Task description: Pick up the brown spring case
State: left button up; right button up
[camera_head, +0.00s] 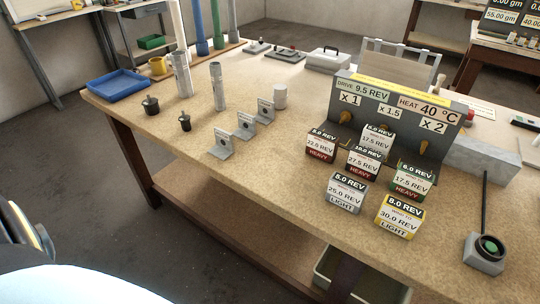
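Several small spring cases with printed labels stand in a cluster on the workbench, right of its middle. A reddish one (321,146) is at the left and a dark one (365,164) is in the centre, both labelled HEAVY. I cannot tell for certain which case is the brown one. A green case (413,183) stands at the right, a grey case (346,193) at the front, a yellow case (399,215) at the front right, and another dark-topped case (376,141) at the back. Neither gripper is in view.
A blue tray (119,85) sits at the left end. The bench in front-left is clear.

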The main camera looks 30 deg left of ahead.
aim_at(322, 145)
jog(key=z, duration=1.65)
jog(key=k, duration=0.1)
jog(key=u, duration=2.5)
jog(key=i, duration=0.7)
jog(key=z, duration=0.4)
